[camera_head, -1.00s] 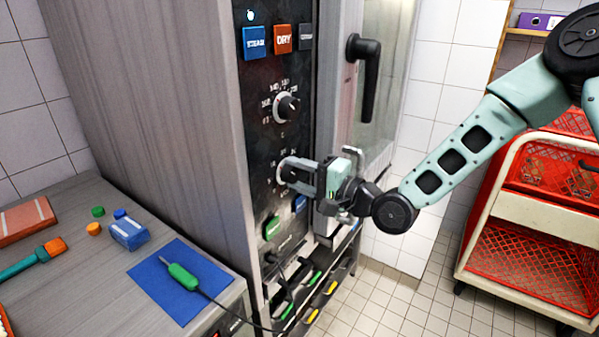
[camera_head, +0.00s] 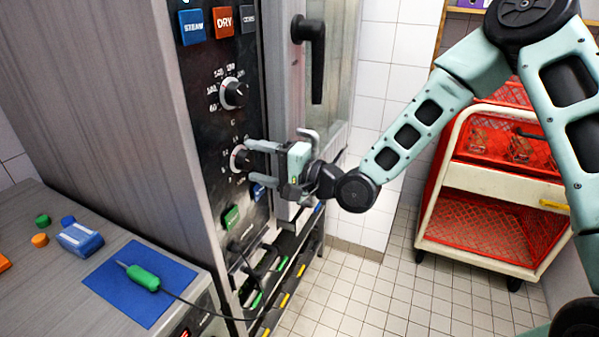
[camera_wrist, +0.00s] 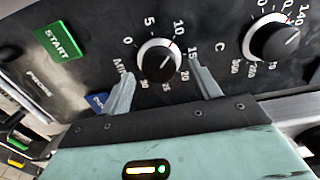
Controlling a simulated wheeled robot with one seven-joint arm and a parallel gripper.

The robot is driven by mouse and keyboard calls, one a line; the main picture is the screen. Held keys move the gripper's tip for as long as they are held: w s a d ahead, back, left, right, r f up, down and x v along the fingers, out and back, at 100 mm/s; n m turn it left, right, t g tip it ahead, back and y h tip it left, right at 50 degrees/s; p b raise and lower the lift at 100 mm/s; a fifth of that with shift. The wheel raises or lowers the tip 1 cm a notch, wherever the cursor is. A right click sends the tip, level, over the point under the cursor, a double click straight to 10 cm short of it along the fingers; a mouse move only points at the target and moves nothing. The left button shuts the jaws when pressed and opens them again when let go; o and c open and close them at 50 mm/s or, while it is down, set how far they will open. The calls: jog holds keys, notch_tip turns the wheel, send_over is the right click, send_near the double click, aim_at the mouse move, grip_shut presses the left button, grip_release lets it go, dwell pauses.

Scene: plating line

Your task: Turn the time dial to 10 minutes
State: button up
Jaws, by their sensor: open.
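The time dial (camera_wrist: 158,62) is a black knob on a white ring, marked 0 to 30 in minutes, on the dark oven panel (camera_head: 208,125). In the wrist view its red mark points up and right, at or very near the 10. The dial also shows in the head view (camera_head: 238,159), below the temperature dial. My gripper (camera_head: 250,162) is open in front of the time dial, its fingers spread to either side of the knob. In the wrist view the fingers (camera_wrist: 161,78) show gaps to the knob on both sides.
The temperature dial (camera_wrist: 274,40) sits close beside one finger in the wrist view. A green START button (camera_wrist: 58,41) is on the other side. The black oven door handle (camera_head: 308,55) sticks out nearby. A red-basket trolley (camera_head: 480,185) stands at right.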

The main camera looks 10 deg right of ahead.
jog(key=p+v, duration=0.9)
jog(key=v, duration=0.7)
jog(key=shift+f, duration=0.1)
